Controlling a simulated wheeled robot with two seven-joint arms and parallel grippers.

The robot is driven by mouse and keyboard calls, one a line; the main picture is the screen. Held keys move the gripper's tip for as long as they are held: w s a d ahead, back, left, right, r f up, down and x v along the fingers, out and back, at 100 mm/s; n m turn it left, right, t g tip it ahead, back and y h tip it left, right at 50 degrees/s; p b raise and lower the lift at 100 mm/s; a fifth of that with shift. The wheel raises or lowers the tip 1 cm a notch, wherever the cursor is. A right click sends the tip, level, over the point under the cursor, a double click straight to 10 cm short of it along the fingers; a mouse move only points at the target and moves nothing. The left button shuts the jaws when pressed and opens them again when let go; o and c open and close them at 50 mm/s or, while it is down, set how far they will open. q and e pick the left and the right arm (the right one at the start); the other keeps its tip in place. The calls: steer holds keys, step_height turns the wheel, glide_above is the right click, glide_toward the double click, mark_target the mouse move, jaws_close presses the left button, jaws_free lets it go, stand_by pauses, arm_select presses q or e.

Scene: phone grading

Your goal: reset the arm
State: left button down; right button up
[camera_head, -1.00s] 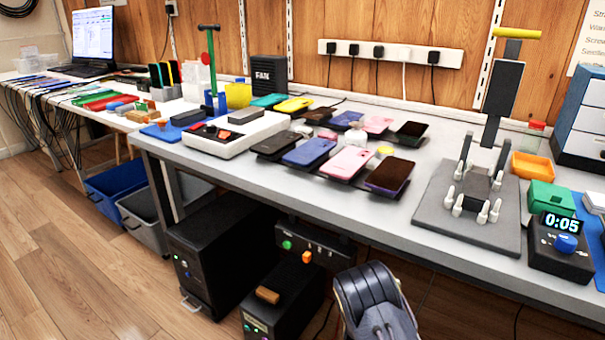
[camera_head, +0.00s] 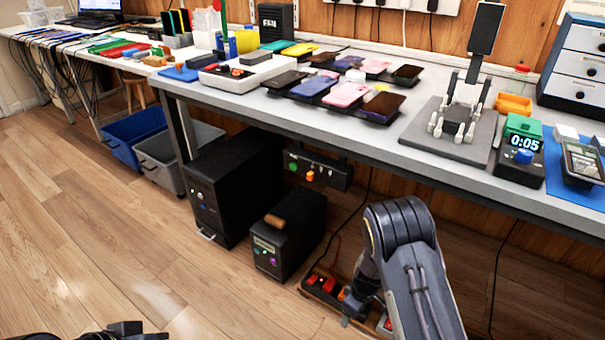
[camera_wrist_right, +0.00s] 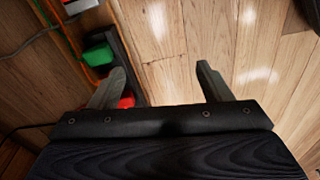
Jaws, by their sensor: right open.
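My right arm rises at the lower middle of the head view and bends down in front of the bench. Its gripper (camera_head: 352,306) hangs low there, partly hidden by my own arm. In the right wrist view the same gripper (camera_wrist_right: 157,76) has its two fingers wide apart with nothing between them, above the wood floor. A dark part of my left gripper (camera_head: 125,329) shows at the bottom left edge of the head view; its fingers are too cut off to read. A grey stand with a tall upright arm (camera_head: 484,28) and several pegs stands on the bench.
A power strip (camera_head: 325,284) with red switches lies on the floor close to my right gripper. Black boxes (camera_head: 286,236) and the bench edge (camera_head: 330,138) are nearby. Phones on pads (camera_head: 345,95) and a timer (camera_head: 520,150) sit on the bench. The left floor is clear.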

steer(key=s+d+r+m+t+y, duration=0.1)
steer(key=s+d+r+m+y, duration=0.15)
steer(key=r, duration=1.05)
steer(key=s+d+r+m+t+y, duration=0.15)
steer(key=s+r+m, duration=0.25)
steer(key=r, duration=0.9)
steer(key=s+d+r+m+t, duration=0.1)
steer(key=s+r+m, duration=0.15)
steer(key=s, duration=0.35)
steer(key=s+r+m+t+h, duration=0.1)
steer(key=s+r, duration=0.3)
steer(key=s, duration=0.3)
steer(key=s+d+r+m+t, duration=0.1)
steer(key=s+r, duration=0.2)
steer(key=s, duration=0.3)
step_height(320, 180, up, 38)
steer(key=p, duration=3.8)
steer(key=shift+s+a, duration=0.2)
